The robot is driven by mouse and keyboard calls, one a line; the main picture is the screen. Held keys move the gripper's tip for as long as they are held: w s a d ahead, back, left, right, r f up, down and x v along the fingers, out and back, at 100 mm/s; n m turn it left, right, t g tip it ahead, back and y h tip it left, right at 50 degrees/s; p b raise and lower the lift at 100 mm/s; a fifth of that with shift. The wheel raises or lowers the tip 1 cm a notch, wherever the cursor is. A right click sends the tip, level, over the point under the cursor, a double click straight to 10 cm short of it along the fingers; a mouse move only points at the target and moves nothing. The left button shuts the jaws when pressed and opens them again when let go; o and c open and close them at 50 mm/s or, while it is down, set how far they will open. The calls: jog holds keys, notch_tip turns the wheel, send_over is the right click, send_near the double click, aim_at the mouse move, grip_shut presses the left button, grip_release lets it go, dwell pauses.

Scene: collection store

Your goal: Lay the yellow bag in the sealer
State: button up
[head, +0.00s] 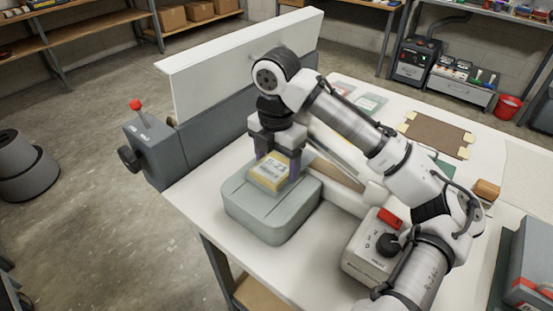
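The yellow bag (269,172) is a small yellow pack with a printed label and a clear margin around it. My gripper (278,168) points down with one finger on each side of it and appears closed on its edges. The bag is over the back part of a rounded grey-green block (262,218); I cannot tell whether it touches the block. What looks like the sealer is a pale unit with a control box (372,255), a red part and a black knob, joined to a long bar (337,172) beside the block. My arm hides part of it.
A grey machine (158,150) with a red-knobbed lever and a tall white panel (235,65) stands along the left table edge. A brown board (436,136) lies at the back right. A grey case (527,265) stands at the right front. Shelves line the walls.

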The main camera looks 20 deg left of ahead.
jog(key=o, duration=0.5)
jog(key=shift+o, duration=0.2)
jog(key=shift+r, duration=0.1)
notch_tip(320, 180, up, 14)
jog(key=shift+f, duration=0.2)
